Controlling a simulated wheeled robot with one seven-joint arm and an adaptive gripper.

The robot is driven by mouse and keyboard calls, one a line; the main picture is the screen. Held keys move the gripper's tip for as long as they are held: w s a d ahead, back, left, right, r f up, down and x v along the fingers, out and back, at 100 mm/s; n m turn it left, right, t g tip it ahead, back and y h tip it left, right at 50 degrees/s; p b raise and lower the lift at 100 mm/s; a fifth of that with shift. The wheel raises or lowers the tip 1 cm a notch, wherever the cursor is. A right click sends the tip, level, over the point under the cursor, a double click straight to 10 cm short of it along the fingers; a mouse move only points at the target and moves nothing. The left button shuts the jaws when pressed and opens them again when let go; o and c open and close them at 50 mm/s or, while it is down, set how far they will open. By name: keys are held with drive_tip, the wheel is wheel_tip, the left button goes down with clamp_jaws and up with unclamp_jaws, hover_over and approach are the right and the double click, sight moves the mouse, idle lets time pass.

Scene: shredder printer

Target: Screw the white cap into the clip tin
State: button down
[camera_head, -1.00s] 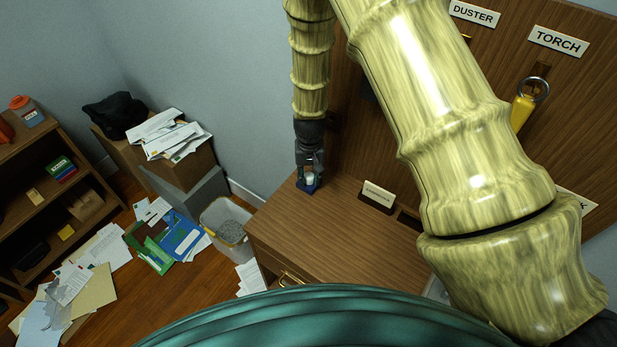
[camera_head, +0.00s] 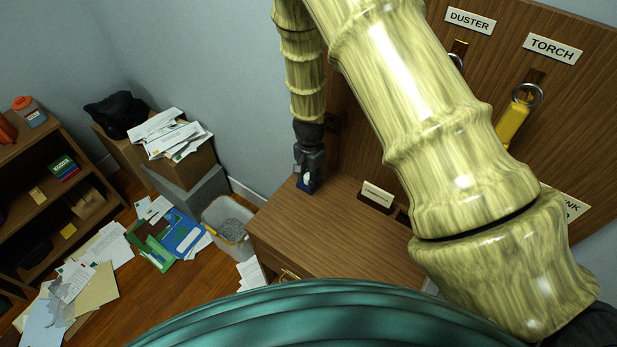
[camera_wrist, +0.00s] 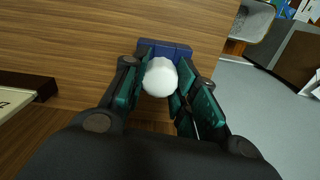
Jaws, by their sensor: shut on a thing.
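The white cap (camera_wrist: 160,77) is between the two fingers of my gripper (camera_wrist: 162,88) in the wrist view. My gripper is shut on it. The blue clip tin (camera_wrist: 166,46) shows just behind the cap, at the corner of the wooden desk. In the head view my gripper (camera_head: 309,172) points down at the desk's far left corner, with the white cap (camera_head: 307,178) small between its fingers and the blue tin (camera_head: 309,187) directly below. I cannot tell whether the cap touches the tin, as the fingers hide part of it.
A small name card (camera_head: 377,194) stands on the desk (camera_head: 310,232) right of my gripper. A wall board with labels and a yellow torch (camera_head: 513,122) rises behind. A grey bin (camera_head: 228,226) and scattered papers lie on the floor at left. The desk's front is clear.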

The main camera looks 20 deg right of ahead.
drive_tip(key=m+p, duration=0.2)
drive_tip(key=m, duration=0.4)
drive_tip(key=shift+s+r, duration=0.1)
drive_tip(key=shift+m, duration=0.9)
drive_tip(key=shift+p, duration=0.3)
drive_tip(key=shift+a+m, duration=0.1)
drive_tip(key=shift+m, duration=0.4)
drive_tip(key=c, duration=1)
unclamp_jaws()
drive_tip(key=shift+c, duration=0.2)
drive_tip(key=shift+r, duration=0.45)
wheel_tip(320, 180, up, 11)
